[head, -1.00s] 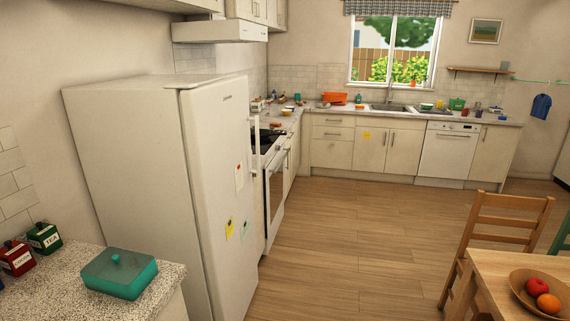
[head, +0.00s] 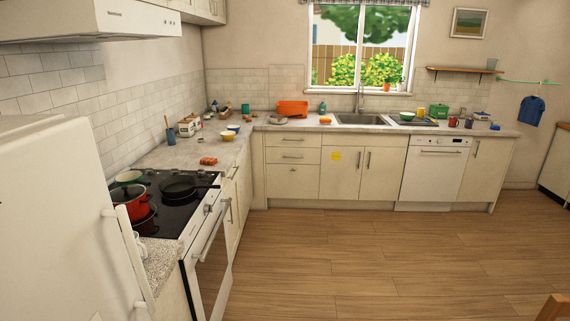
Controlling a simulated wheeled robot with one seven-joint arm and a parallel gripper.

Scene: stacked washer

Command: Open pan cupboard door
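No door is marked as the pan cupboard, so I cannot tell which one it is. In the head view, a cream two-door cupboard (head: 362,180) under the sink is shut, with a yellow note on its left door. A cream cupboard door (head: 236,198) just beyond the oven is seen at a steep angle and looks shut. A narrow cream door (head: 487,172) right of the dishwasher is shut. My gripper is not in view.
A white fridge (head: 55,220) stands close on the left, partly cut off. Beyond it is a white cooker (head: 205,255) with pans on top. A white dishwasher (head: 433,172) is at the back. The wooden floor (head: 370,255) is clear. A chair top (head: 553,308) shows bottom right.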

